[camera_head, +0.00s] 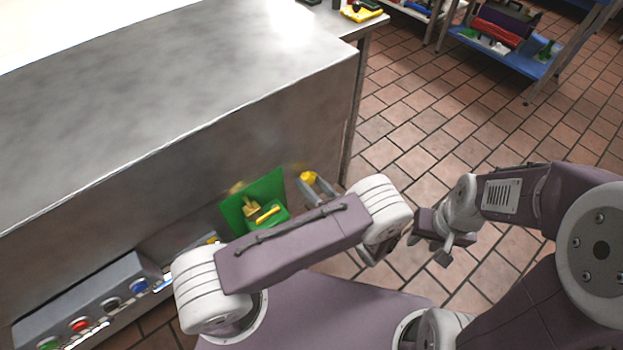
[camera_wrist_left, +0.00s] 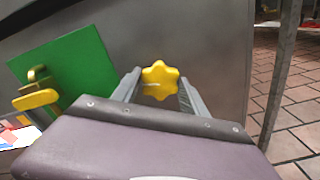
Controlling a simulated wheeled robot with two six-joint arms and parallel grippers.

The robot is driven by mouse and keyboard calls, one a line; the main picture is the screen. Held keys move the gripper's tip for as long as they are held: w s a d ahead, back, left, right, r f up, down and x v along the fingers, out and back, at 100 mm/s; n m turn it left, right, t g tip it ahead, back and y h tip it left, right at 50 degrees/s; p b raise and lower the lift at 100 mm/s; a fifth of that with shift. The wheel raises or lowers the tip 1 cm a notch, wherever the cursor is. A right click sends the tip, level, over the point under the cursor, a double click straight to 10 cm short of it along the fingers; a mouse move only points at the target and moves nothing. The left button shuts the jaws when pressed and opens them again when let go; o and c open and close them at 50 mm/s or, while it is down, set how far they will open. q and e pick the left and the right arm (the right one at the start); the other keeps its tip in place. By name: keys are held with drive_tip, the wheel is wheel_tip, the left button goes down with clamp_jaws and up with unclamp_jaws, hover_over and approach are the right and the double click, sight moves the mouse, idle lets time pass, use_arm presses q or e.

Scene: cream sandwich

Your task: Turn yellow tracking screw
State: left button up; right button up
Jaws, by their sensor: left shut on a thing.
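The yellow tracking screw (camera_head: 308,177) is a star-shaped knob on the side of the steel machine, right of a green panel. In the left wrist view the knob (camera_wrist_left: 159,78) sits between the two grey fingertips. My left gripper (camera_wrist_left: 158,88) is shut on it, with a finger on each side. My left gripper (camera_head: 316,184) also shows in the head view, partly hidden by my left arm. My right gripper (camera_head: 432,246) hangs open and empty over the tiled floor to the right, away from the machine.
The green panel (camera_head: 235,210) carries a yellow handle (camera_head: 267,215). A grey control box (camera_head: 90,300) with coloured buttons is at lower left. A steel table leg (camera_wrist_left: 280,75) stands right of the knob. Shelves with tools (camera_head: 510,50) are at the back right; the floor between is clear.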

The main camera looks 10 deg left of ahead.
use_arm(q)
drive_tip(key=m+p, duration=0.1)
drive_tip(key=m, duration=0.2)
drive_tip(key=shift+m, duration=0.4)
drive_tip(key=m+p, duration=0.1)
drive_tip(key=m, duration=0.6)
drive_tip(key=shift+f+m+p, duration=0.1)
drive_tip(key=shift+m+p, duration=0.25)
drive_tip(key=shift+m, duration=1.75)
drive_tip(key=o, duration=1.4)
drive_tip(key=shift+c, duration=0.2)
